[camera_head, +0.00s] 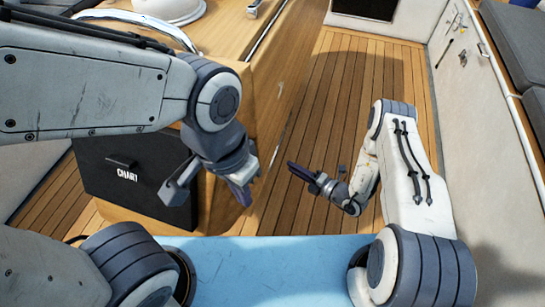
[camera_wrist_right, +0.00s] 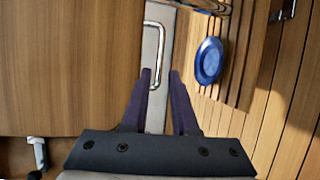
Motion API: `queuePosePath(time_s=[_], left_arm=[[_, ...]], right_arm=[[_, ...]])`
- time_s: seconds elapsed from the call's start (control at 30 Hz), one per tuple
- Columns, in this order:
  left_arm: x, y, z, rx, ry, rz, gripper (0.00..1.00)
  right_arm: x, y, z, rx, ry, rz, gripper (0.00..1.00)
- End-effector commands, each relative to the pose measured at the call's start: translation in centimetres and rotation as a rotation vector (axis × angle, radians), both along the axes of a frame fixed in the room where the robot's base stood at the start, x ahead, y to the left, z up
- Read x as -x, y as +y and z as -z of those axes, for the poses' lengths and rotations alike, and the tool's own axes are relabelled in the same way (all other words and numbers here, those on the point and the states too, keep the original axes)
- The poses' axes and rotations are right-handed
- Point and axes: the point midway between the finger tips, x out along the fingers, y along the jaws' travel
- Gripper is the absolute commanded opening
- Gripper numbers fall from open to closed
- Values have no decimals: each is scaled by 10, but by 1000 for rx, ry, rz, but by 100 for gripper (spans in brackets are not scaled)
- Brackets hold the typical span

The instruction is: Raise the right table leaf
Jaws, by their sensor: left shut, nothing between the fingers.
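The wooden table (camera_head: 225,30) stands at the upper left of the head view, and a wooden panel, apparently the right leaf (camera_head: 285,85), hangs down along its right side. In the right wrist view a broad wooden panel (camera_wrist_right: 70,70) fills the left, beside a pale strip with a silver bar handle (camera_wrist_right: 153,50). My right gripper (camera_head: 298,172) is right of the table's near end; in its wrist view the fingers (camera_wrist_right: 161,74) are apart, with the handle beyond them and nothing visibly gripped. My left gripper (camera_head: 243,190) is shut and empty before the table's near end.
A light blue surface (camera_head: 270,265) lies in front. Plank floor (camera_head: 350,80) is clear right of the table, up to the white side wall (camera_head: 465,85). A blue round object (camera_wrist_right: 208,61) shows in the wrist view.

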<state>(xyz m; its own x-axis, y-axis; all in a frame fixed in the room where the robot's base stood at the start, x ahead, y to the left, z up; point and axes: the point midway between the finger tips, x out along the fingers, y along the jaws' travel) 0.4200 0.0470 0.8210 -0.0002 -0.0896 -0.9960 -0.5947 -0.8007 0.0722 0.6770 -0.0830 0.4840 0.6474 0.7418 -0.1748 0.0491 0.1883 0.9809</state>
Motion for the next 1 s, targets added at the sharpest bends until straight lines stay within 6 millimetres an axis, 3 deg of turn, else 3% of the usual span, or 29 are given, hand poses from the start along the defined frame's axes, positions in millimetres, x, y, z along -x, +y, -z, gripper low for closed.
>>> queuePosePath(time_s=[0.5,0.97,1.0], left_arm=[[0,0,13,0,0,0,0],[0,0,15,0,0,0,0],[0,0,15,0,0,0,0]], right_arm=[[-54,64,16,0,-3,-6,27],[-65,76,18,1,-1,-1,27],[-65,76,18,1,-1,-1,23]])
